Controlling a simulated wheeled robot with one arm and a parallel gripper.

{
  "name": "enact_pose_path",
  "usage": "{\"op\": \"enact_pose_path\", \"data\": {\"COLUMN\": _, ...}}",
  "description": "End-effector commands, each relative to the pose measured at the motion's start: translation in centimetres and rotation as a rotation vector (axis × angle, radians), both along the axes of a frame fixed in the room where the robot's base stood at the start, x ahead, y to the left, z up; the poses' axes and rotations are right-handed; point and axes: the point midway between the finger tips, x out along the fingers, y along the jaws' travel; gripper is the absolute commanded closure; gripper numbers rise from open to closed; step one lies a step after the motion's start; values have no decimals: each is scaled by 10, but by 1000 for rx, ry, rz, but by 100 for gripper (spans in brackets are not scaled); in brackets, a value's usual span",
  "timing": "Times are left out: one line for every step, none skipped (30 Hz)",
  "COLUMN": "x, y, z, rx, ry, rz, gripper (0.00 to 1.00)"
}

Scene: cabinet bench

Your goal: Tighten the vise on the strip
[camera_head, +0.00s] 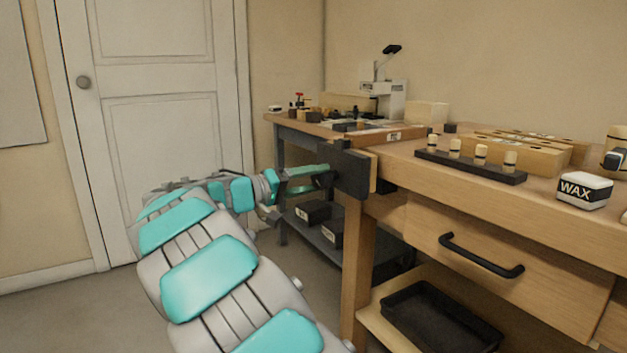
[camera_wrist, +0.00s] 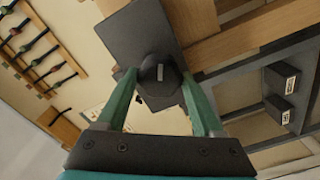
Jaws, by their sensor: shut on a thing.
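The vise (camera_head: 349,172) has a dark, plate-like front jaw at the left end of the wooden bench. In the wrist view its dark jaw (camera_wrist: 132,38) fills the upper middle, with a round black knob (camera_wrist: 161,72) in front of it. My gripper (camera_head: 322,180) reaches the vise from the left. In the wrist view the two green fingers of my gripper (camera_wrist: 160,84) stand on either side of the knob and close on it. Pale wood (camera_wrist: 190,22) shows behind the dark jaw; I cannot tell whether this is the strip or part of the vise.
The bench top holds a black peg rack (camera_head: 470,167), wooden boxes (camera_head: 515,154) and a WAX block (camera_head: 584,191). A drawer with a black handle (camera_head: 480,257) is below. A second bench with a lower shelf stands behind the vise. Open floor lies left.

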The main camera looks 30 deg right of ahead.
Motion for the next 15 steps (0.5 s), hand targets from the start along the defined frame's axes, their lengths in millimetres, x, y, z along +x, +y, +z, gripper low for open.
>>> {"op": "enact_pose_path", "data": {"x": 0, "y": 0, "z": -3, "rx": 2, "ry": -4, "rz": 0, "gripper": 81}}
{"op": "enact_pose_path", "data": {"x": 0, "y": 0, "z": -3, "rx": 3, "ry": -9, "rz": 0, "gripper": 81}}
{"op": "enact_pose_path", "data": {"x": 0, "y": 0, "z": -4, "rx": 3, "ry": -16, "rz": 0, "gripper": 81}}
{"op": "enact_pose_path", "data": {"x": 0, "y": 0, "z": -4, "rx": 3, "ry": -21, "rz": 0, "gripper": 81}}
{"op": "enact_pose_path", "data": {"x": 0, "y": 0, "z": -4, "rx": 3, "ry": -27, "rz": 0, "gripper": 81}}
{"op": "enact_pose_path", "data": {"x": 0, "y": 0, "z": -4, "rx": 3, "ry": -35, "rz": 0, "gripper": 81}}
{"op": "enact_pose_path", "data": {"x": 1, "y": 0, "z": -4, "rx": 4, "ry": -40, "rz": 0, "gripper": 81}}
{"op": "enact_pose_path", "data": {"x": 1, "y": 0, "z": -4, "rx": 4, "ry": -45, "rz": 0, "gripper": 81}}
{"op": "enact_pose_path", "data": {"x": 1, "y": 0, "z": -4, "rx": 4, "ry": -52, "rz": 0, "gripper": 81}}
{"op": "enact_pose_path", "data": {"x": 1, "y": 0, "z": -4, "rx": 4, "ry": -58, "rz": 0, "gripper": 81}}
{"op": "enact_pose_path", "data": {"x": 1, "y": 0, "z": -4, "rx": 4, "ry": -63, "rz": 0, "gripper": 81}}
{"op": "enact_pose_path", "data": {"x": 1, "y": 0, "z": -4, "rx": 5, "ry": -70, "rz": 0, "gripper": 81}}
{"op": "enact_pose_path", "data": {"x": 1, "y": 0, "z": -4, "rx": 5, "ry": -75, "rz": 0, "gripper": 81}}
{"op": "enact_pose_path", "data": {"x": 1, "y": 0, "z": -4, "rx": 6, "ry": -81, "rz": 1, "gripper": 81}}
{"op": "enact_pose_path", "data": {"x": 1, "y": 0, "z": -4, "rx": 6, "ry": -87, "rz": 1, "gripper": 81}}
